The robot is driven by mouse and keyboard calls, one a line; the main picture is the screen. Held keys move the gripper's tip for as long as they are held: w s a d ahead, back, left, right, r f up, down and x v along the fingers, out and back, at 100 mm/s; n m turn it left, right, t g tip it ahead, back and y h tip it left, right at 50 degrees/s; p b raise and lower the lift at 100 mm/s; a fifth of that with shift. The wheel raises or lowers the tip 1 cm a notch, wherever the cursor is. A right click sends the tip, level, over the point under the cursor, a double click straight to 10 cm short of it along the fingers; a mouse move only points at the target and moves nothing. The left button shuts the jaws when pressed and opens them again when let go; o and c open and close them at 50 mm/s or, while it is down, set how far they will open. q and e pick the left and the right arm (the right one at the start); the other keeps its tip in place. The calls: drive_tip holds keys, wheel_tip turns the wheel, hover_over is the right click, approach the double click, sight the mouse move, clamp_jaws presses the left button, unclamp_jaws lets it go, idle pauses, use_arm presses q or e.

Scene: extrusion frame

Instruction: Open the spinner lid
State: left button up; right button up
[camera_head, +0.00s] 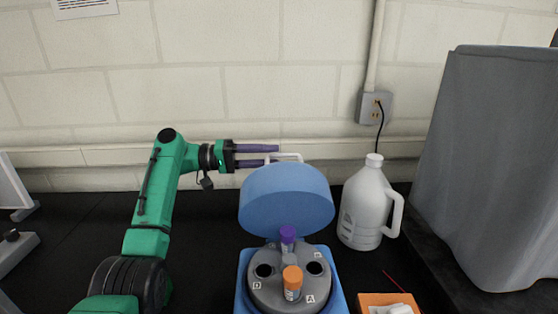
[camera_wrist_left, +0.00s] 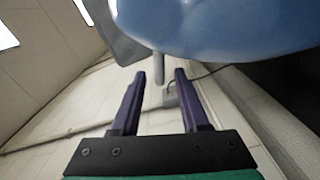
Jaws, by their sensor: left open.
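The spinner (camera_head: 243,290) is a blue-bodied centrifuge on the black bench. Its round blue lid (camera_head: 287,203) is raised and tilted up behind the grey rotor (camera_head: 310,290). The rotor holds a purple-capped tube (camera_head: 288,236) and an orange-capped tube (camera_head: 292,280). A light handle (camera_head: 288,156) sits at the lid's upper edge. My left gripper (camera_head: 272,155) is open at this handle, its purple fingers pointing right. In the left wrist view the lid (camera_wrist_left: 225,28) fills the top, and part of the handle (camera_wrist_left: 158,65) shows by the fingertips; contact is unclear. My right gripper is out of view.
A white jug (camera_head: 365,210) stands right of the lid. An orange box (camera_head: 385,301) is at the front right, and a large grey covered object (camera_head: 490,160) fills the far right. The wall with an outlet (camera_head: 374,107) is close behind. Bench left of the spinner is mostly clear.

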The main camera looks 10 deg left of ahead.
use_arm(q)
drive_tip(key=b+v, duration=0.3)
drive_tip(key=v, duration=0.8)
drive_tip(key=shift+a, duration=0.2)
